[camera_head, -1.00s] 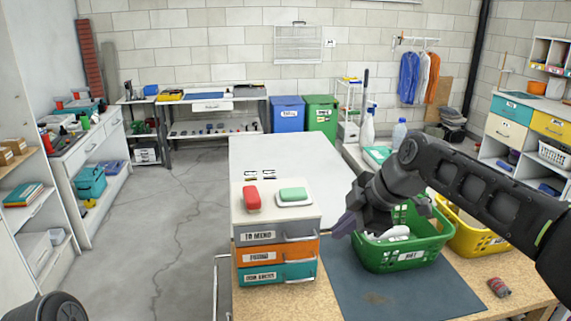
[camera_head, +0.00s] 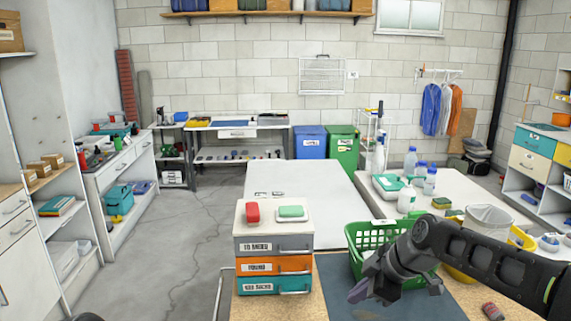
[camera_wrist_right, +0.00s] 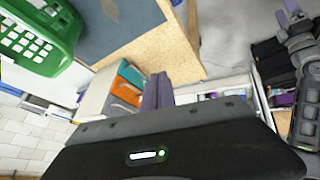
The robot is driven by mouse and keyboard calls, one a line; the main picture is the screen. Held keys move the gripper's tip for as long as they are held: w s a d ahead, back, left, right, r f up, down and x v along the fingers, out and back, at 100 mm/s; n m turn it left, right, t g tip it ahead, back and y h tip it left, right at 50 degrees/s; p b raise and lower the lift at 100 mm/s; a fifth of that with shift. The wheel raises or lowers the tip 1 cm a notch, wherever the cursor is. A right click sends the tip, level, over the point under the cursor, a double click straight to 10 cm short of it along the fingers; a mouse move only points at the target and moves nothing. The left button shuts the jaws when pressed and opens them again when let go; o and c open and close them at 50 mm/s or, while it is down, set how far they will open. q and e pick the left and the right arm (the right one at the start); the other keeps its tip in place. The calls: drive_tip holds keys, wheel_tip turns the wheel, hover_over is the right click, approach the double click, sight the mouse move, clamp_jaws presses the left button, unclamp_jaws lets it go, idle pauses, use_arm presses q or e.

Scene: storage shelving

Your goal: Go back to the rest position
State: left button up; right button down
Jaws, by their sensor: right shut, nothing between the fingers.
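My right gripper (camera_head: 358,291) is over the dark mat (camera_head: 337,285), in front of the green basket (camera_head: 368,237), and hides part of it. Its purple fingers lie together and empty in the right wrist view (camera_wrist_right: 157,93). The basket also shows at the upper left of the right wrist view (camera_wrist_right: 45,35).
A three-drawer unit (camera_head: 274,266) stands left of the mat, with a red block (camera_head: 252,212) and a green block on a white dish (camera_head: 291,212) on top. A yellow basket (camera_head: 523,238) is partly behind my right arm. Bottles stand on the white table (camera_head: 463,187). The left floor is clear.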

drive_tip(key=s+a+f+m+g, duration=0.1)
drive_tip(key=s+a+f+m, duration=0.15)
drive_tip(key=f, duration=0.65)
drive_tip(key=s+a+f+m+g, duration=0.1)
drive_tip(key=s+a+f+m, duration=0.2)
drive_tip(key=f, duration=0.7)
drive_tip(key=s+a+f+m, duration=0.1)
drive_tip(key=s+f+m, duration=0.3)
drive_tip(key=f, duration=0.5)
drive_tip(key=s+a+f+m+g, duration=0.1)
drive_tip(key=s+f+m, duration=0.2)
drive_tip(key=s+f, duration=0.3)
drive_tip(key=s+a+f+m+g, duration=0.1)
drive_tip(key=s+f+m, duration=0.3)
drive_tip(key=s, duration=1.1)
wheel_tip(320, 180, down, 3)
drive_tip(key=shift+h, duration=0.3)
